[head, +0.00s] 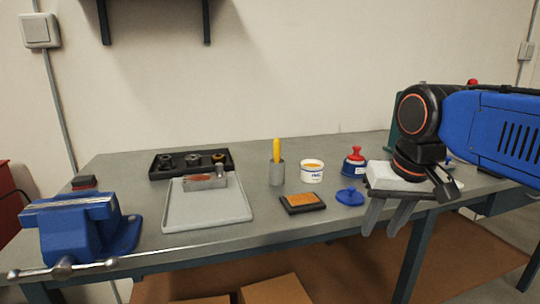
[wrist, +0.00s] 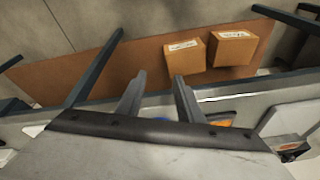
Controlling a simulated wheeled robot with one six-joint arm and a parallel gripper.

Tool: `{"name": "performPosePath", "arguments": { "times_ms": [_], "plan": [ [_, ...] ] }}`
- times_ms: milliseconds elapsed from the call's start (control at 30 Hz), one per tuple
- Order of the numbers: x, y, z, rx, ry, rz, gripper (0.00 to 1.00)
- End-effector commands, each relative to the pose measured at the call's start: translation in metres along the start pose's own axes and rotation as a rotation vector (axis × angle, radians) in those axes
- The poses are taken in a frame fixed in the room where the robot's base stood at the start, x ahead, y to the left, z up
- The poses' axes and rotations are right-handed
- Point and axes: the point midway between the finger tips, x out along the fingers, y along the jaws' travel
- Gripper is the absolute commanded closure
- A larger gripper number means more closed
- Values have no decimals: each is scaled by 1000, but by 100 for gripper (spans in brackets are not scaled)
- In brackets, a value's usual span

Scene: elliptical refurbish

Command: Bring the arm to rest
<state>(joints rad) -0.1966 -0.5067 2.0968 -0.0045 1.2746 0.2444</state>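My gripper (head: 388,218) hangs at the right of the head view, in front of the workbench's front edge, with its fingers pointing down. In the wrist view the two grey fingers (wrist: 158,95) stand apart with nothing between them, so it is open and empty. My blue and black arm reaches in from the right in the head view and hides part of the bench's right end.
The grey workbench (head: 240,237) carries a blue vise (head: 90,228), a light tray (head: 205,207), a black parts holder (head: 165,172), a cup with a yellow handle (head: 277,172), a white tub (head: 312,171) and a blue lid (head: 350,196). Cardboard boxes (wrist: 232,45) lie below.

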Motion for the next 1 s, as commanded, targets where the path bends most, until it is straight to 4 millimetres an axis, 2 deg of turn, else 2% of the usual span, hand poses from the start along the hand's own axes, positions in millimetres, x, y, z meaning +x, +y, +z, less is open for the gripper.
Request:
{"name": "performPosePath", "arguments": {
  "times_ms": [33,200,400,600,1000],
  "plan": [
    [13,12,17,0,16,4,66],
    [58,44,65,-24,73,17,66],
    [103,66,110,-48,123,37,66],
    [120,74,127,-60,143,46,66],
    [121,74,127,-61,143,46,66]
  ]
}}
